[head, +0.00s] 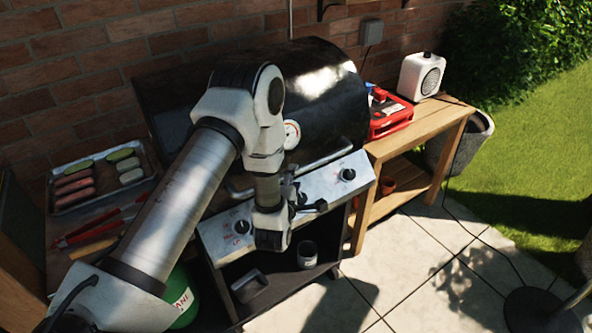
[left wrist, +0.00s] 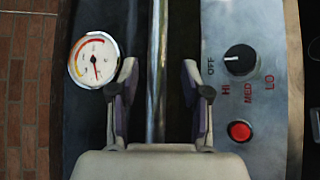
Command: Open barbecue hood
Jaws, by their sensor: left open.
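The barbecue hood (head: 325,85) is black, rounded and shut, with a round temperature gauge (head: 291,134) on its front. Its metal bar handle (head: 325,160) runs across the front, above the control panel (head: 325,185). My left gripper (head: 300,196) is open at the handle, and my left arm hides part of the hood and handle. In the left wrist view the handle (left wrist: 157,70) passes between the two open fingers (left wrist: 160,92), with a gap on each side. The gauge (left wrist: 95,60) shows beside one finger and the panel (left wrist: 245,35) beside the other. My right gripper is not in view.
A tray of food (head: 100,178) and red tongs (head: 85,232) lie on the left side. A wooden table (head: 425,130) on the right holds a red case (head: 390,115) and a white speaker (head: 422,76). A brick wall (head: 90,50) stands close behind.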

